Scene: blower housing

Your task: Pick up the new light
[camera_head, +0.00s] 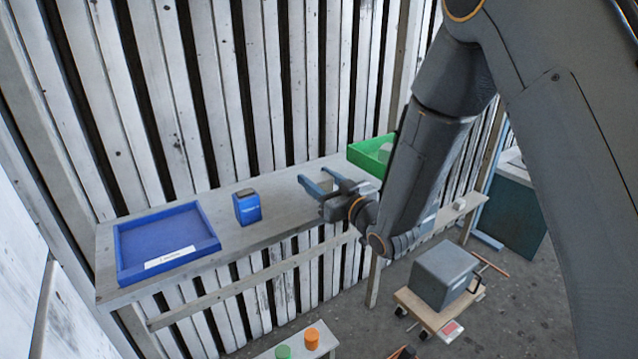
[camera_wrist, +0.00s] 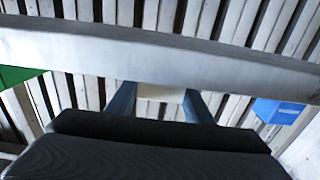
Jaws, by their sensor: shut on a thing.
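My gripper (camera_head: 318,180) is over the wooden shelf, its two blue fingers pointing toward the slatted wall. In the wrist view my gripper (camera_wrist: 160,92) has its fingers on either side of a small pale block, which I take to be the new light (camera_wrist: 160,93). The fingers are shut on it. In the head view the light (camera_head: 326,185) shows only as a small pale patch between the fingers. Most of it is hidden by the gripper, and I cannot tell whether it touches the shelf.
A blue tray (camera_head: 122,250) with a white label lies at the shelf's left end, a blue box (camera_head: 247,207) beside it. A green bin (camera_head: 362,152) stands right of my gripper. Below are a grey box (camera_head: 441,273) on a trolley and green and orange cylinders (camera_head: 311,338).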

